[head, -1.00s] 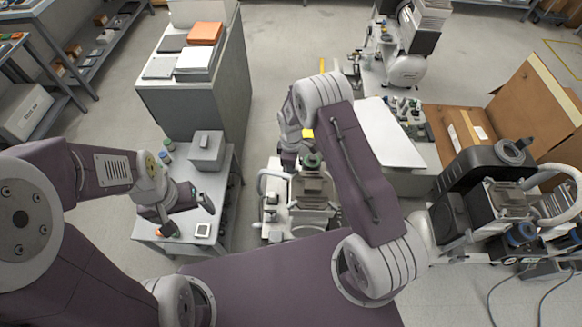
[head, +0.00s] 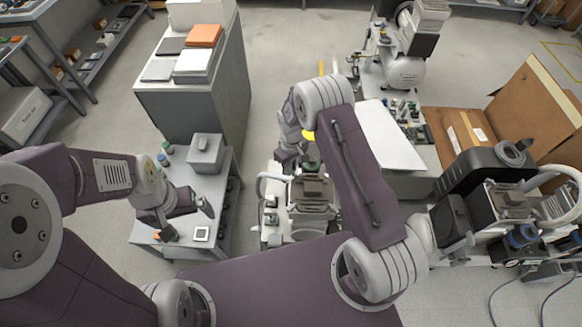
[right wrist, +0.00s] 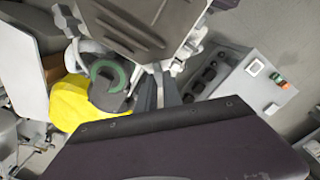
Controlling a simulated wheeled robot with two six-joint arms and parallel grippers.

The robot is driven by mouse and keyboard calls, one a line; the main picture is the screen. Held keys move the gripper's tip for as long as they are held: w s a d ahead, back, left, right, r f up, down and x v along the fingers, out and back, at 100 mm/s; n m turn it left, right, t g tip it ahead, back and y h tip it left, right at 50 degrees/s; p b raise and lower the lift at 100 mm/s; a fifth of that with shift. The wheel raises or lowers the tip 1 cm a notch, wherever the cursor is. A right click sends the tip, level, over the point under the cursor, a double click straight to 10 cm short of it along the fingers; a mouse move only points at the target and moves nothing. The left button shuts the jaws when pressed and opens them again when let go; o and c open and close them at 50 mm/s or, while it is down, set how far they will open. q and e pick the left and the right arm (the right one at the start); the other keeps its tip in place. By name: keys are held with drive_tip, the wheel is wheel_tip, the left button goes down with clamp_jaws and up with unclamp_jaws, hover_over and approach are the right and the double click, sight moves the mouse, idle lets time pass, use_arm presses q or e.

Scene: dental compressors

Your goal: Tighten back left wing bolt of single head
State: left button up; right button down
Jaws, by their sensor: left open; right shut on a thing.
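The single head compressor (head: 311,203) stands on the floor at the centre of the head view, a grey-white machine with a dark ribbed head. The ribbed head (right wrist: 145,25) also shows at the top of the right wrist view. My right gripper (head: 284,167) is at the compressor's back left side, partly behind my own arm. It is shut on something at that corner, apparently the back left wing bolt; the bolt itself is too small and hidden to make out. My left gripper (head: 188,217) is open and empty above the grey side table.
A grey side table (head: 224,192) with a grey box (head: 206,153) is on the left. A tall cabinet (head: 192,105) stands behind it. A larger black-topped compressor (head: 490,190) and an open cardboard box (head: 535,105) are on the right. Yellow and green parts (right wrist: 85,100) show beside the ribbed head.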

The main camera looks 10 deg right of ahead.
drive_tip(key=shift+w+r, duration=0.1)
idle(0.3)
drive_tip(key=c, duration=1.5)
unclamp_jaws()
wheel_tip(320, 180, up, 9)
drive_tip(key=shift+d, duration=0.1)
